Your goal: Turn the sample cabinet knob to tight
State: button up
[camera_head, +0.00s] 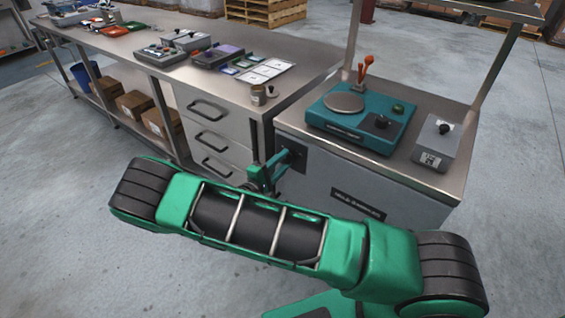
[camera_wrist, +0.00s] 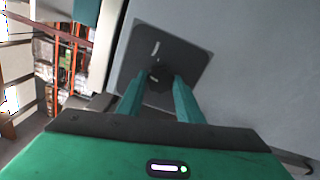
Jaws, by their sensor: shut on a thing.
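The sample cabinet (camera_head: 360,188) is a grey box under a steel worktop, with a dark label on its front. Its dark knob plate (camera_head: 293,154) is at the front's left side, partly hidden by my arm. In the wrist view the square dark plate (camera_wrist: 162,40) carries a pale curved mark above a small black knob (camera_wrist: 158,75). My gripper (camera_wrist: 160,82) has its two teal fingers shut on the knob, one on each side. In the head view my gripper (camera_head: 268,172) reaches the plate. The knob's exact angle is hard to read.
A teal scale (camera_head: 362,115) and a grey box with a black knob (camera_head: 437,140) stand on the cabinet's worktop. A long steel bench with drawers (camera_head: 215,125) stands close on the left. The floor on the right is clear.

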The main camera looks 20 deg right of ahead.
jog(key=m, duration=0.5)
jog(key=shift+w+a+m, duration=0.1)
jog(key=shift+a+m, duration=0.05)
jog(key=shift+m, duration=0.15)
jog(key=shift+f+m, duration=0.15)
jog(key=shift+m, duration=1.75)
jog(key=o, duration=1)
jog(key=shift+f, duration=0.15)
jog(key=shift+o, duration=0.2)
jog(key=v, duration=1.1)
